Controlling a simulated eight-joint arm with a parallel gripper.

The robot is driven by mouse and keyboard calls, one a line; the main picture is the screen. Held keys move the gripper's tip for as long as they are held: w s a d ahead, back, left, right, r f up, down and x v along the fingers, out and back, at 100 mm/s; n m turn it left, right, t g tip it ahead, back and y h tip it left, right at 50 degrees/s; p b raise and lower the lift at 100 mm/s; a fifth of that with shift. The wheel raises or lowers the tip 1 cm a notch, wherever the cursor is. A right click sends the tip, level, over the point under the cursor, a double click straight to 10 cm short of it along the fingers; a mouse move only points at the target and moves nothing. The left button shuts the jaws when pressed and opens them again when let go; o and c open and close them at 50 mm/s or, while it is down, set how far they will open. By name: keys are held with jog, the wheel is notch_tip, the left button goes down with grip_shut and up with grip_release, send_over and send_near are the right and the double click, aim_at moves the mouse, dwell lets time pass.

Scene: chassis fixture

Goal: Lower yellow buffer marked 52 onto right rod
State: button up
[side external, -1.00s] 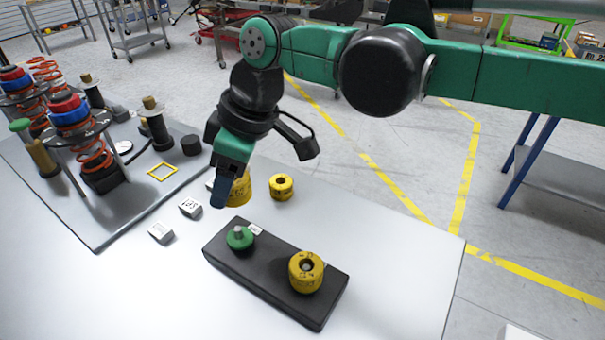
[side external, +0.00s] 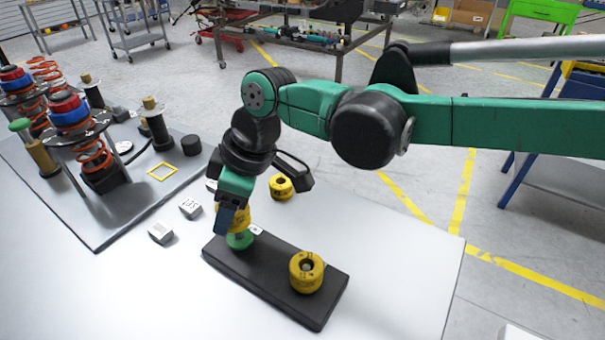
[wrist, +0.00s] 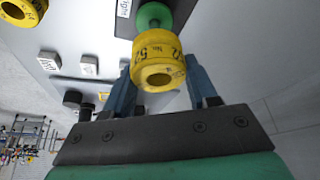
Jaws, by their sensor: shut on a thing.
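The yellow buffer marked 52 (wrist: 158,60) is held between the two blue fingers of my gripper (wrist: 160,82); in the side view the buffer (side external: 237,217) is partly hidden by a finger. It sits just above the green seat (side external: 240,241) of one rod on the black fixture (side external: 270,285). The seat also shows beyond the buffer in the wrist view (wrist: 154,17), beside a label reading "right" (wrist: 125,8). The rod tip is hidden, so I cannot tell whether it is inside the buffer's hole.
Another yellow buffer (side external: 306,272) sits on the fixture's other rod. A third yellow buffer (side external: 281,187) stands on the table behind. Small white blocks (side external: 190,208) lie to the left, near a grey mat (side external: 105,235) with spring assemblies. The table's front right is clear.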

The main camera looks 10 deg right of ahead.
aim_at(227, 236)
jog(key=shift+f, duration=0.15)
jog(key=shift+f, duration=0.95)
jog(key=shift+f, duration=0.4)
jog(key=shift+f, duration=0.15)
dwell(0.5)
jog(key=o, duration=1.3)
jog(key=shift+o, duration=0.2)
jog(key=shift+r, duration=3.55)
